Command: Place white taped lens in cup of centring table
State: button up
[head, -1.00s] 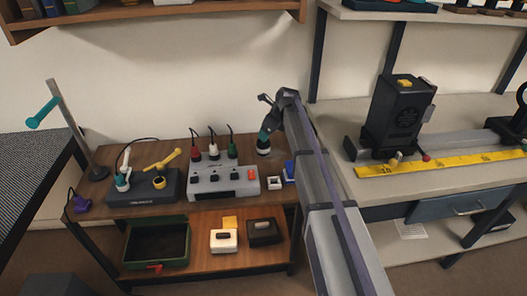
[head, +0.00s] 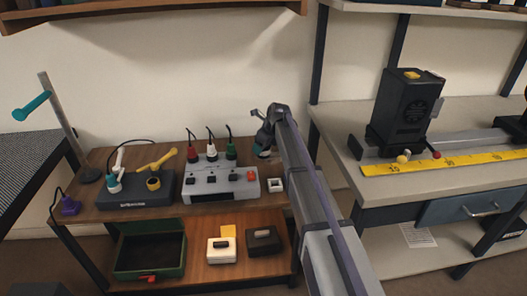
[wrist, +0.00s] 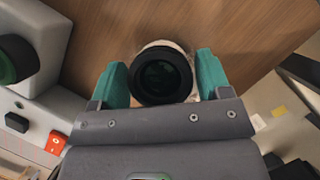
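The white taped lens (wrist: 160,80) is in the wrist view as a short cylinder with a black rim, a dark glass face and a white band showing behind the rim. My gripper (wrist: 161,76) has its two teal fingers on either side of the lens, with narrow gaps, and looks open around it. In the head view my gripper (head: 264,142) is low over the right back of the wooden bench, and the lens is mostly hidden beneath it. I cannot tell for sure which item is the centring table or its cup.
A grey box (head: 202,190) with red, white and green plugs stands left of my gripper. A dark unit (head: 138,194) with a yellow lever is farther left. The right bench (head: 345,125) holds a black device (head: 402,112).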

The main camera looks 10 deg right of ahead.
jog(key=c, duration=0.8)
jog(key=shift+r, duration=0.1)
